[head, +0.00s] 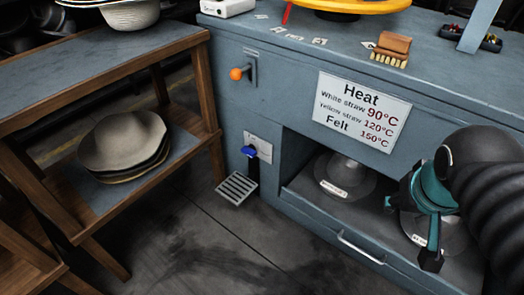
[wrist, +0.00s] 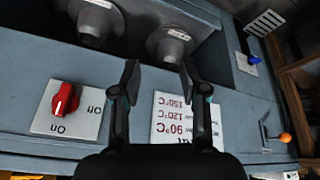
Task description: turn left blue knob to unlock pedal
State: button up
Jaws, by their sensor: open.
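The blue knob (head: 248,151) sits on a light plate on the cabinet's lower left front, just above the pedal. It also shows in the wrist view (wrist: 253,60) at the upper right. The pedal (head: 237,188) is a grey slatted plate near the floor, also at the top right of the wrist view (wrist: 266,22). My gripper (head: 410,232) is at the right of the head view, in front of the open shelf and well apart from the knob. In the wrist view my gripper (wrist: 158,72) has its fingers spread with nothing between them.
An orange-tipped lever (head: 237,73) stands out above the knob. A red On/Off knob (wrist: 64,98) shows at the wrist view's left. The heat sign (head: 360,112) is on the cabinet front. A wooden rack (head: 205,90) with hats stands left. Floor before the pedal is clear.

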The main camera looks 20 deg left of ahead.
jog(key=w+a+f+n+g+h+b, duration=0.1)
jog(key=w+a+f+n+h, duration=0.15)
jog(key=w, duration=0.55)
jog(key=w+a+f+n+g+h+b, duration=0.1)
jog(key=w+a+f+h+b, duration=0.15)
jog(key=w, duration=0.55)
jog(key=w+a+f+n+t+h, duration=0.35)
jog(key=w+a+f, duration=0.55)
jog(key=a, duration=0.4)
jog(key=n+t+y+b, duration=0.2)
jog(key=n+t+b, duration=0.3)
jog(key=t, duration=0.5)
send_near(247, 150)
jog(key=shift+n, duration=0.5)
jog(key=x, duration=0.6)
jog(key=f+p+x, duration=0.1)
jog(key=x, duration=0.3)
jog(key=shift+d, duration=0.1)
jog(key=shift+c, duration=0.3)
jog(key=c, duration=0.7)
